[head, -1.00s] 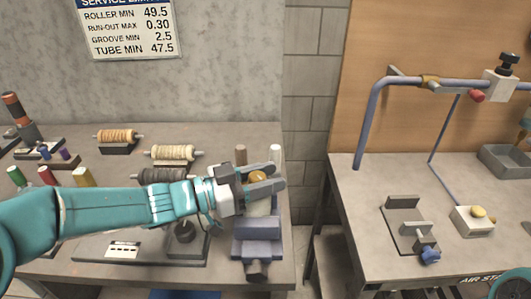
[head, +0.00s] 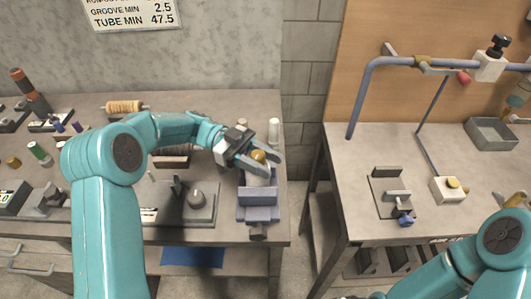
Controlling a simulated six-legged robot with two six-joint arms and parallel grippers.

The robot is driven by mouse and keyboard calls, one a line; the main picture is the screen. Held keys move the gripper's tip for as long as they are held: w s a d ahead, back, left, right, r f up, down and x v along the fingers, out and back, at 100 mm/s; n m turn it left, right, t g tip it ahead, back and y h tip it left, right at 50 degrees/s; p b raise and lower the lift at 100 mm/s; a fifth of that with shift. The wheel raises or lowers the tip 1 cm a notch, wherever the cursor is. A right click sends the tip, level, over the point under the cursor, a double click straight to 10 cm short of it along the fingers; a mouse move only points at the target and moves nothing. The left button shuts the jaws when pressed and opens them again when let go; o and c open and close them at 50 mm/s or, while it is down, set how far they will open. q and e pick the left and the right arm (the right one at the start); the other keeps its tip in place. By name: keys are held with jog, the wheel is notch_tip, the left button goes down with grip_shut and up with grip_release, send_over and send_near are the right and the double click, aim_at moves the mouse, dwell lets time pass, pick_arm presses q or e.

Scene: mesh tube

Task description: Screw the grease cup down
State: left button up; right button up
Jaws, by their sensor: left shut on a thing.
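The brass grease cup (head: 258,156) is a small gold knob on top of a pale body held in a blue-grey vise (head: 258,204) near the front right of the left bench. My left gripper (head: 263,160) reaches in from the left, its two grey fingers on either side of the cup, shut on it. The fingers partly cover the cup, so its thread is hidden. My right arm shows at the lower right; its gripper is out of the frame.
A dark plate with a round knob (head: 196,198) lies left of the vise. A white cylinder (head: 274,132) stands behind it. A roller (head: 125,107) sits at the back left. The right bench (head: 350,215) stands across a gap, with a pipe frame (head: 357,100) and small fixtures.

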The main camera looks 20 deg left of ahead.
pick_arm(q)
jog(key=shift+s+m+g+y, duration=0.1)
jog(key=shift+m+g+y, duration=0.3)
jog(key=shift+m+g, duration=0.5)
jog(key=shift+s+a+m+g+y+p, duration=0.15)
jog(key=shift+m+g+y+p, duration=0.65)
jog(key=shift+g, duration=0.6)
jog(key=o, duration=1)
jog(key=shift+c, duration=0.2)
